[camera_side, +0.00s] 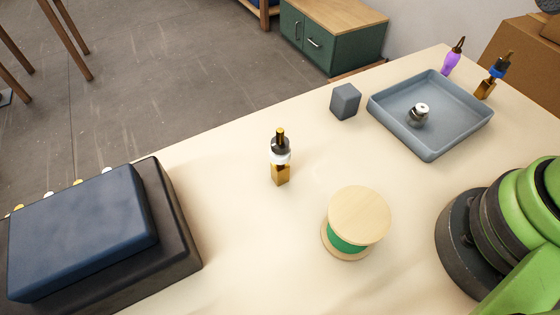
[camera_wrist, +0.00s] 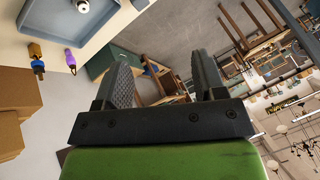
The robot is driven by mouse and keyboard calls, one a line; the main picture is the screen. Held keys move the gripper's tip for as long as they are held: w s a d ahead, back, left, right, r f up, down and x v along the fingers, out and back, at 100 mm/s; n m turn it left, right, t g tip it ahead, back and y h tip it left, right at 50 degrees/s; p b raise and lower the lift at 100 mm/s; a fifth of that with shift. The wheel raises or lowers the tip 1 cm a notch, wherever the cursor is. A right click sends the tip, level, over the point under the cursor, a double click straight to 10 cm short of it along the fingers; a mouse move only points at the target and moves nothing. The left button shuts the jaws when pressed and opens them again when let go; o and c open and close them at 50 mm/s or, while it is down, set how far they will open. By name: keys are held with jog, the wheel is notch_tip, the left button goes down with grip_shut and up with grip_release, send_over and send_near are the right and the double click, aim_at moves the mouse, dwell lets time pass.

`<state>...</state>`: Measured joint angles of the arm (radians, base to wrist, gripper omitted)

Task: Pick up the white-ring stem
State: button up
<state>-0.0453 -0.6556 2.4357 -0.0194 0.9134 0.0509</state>
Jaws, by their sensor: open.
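The white-ring stem (camera_side: 281,158) stands upright on the cream table, left of the middle in the side view. It has a square brass base, a white ring, a dark collar and a brass tip. It does not show in the wrist view. My gripper (camera_wrist: 162,62) is open in the wrist view, with nothing between its two dark ridged fingers. It is outside the side view, where only part of my green arm shows at the right edge, apart from the stem.
A wooden spool with green winding (camera_side: 347,237) stands right of the stem. Behind are a grey cube (camera_side: 345,101) and a tray (camera_side: 384,119) holding a silver part (camera_side: 418,115). Purple (camera_side: 453,59) and blue-ring (camera_side: 493,74) stems stand beyond. A dark-blue block (camera_side: 80,230) is at left.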

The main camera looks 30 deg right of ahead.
jog(key=w+a+f+g, duration=0.1)
jog(key=w+a+g, duration=0.2)
jog(key=w+a, duration=0.3)
jog(key=g+h, duration=0.2)
jog(key=g, duration=0.1)
send_over(280, 130)
notch_tip(280, 130, down, 12)
jog(key=f, duration=0.5)
jog(key=shift+s+d+g, duration=0.15)
jog(key=shift+s+g, duration=0.05)
jog(key=shift+g, duration=0.1)
jog(key=f, duration=0.6)
jog(key=shift+w, duration=0.2)
jog(key=shift+a+r, duration=0.1)
jog(key=shift+a, duration=0.1)
grip_shut()
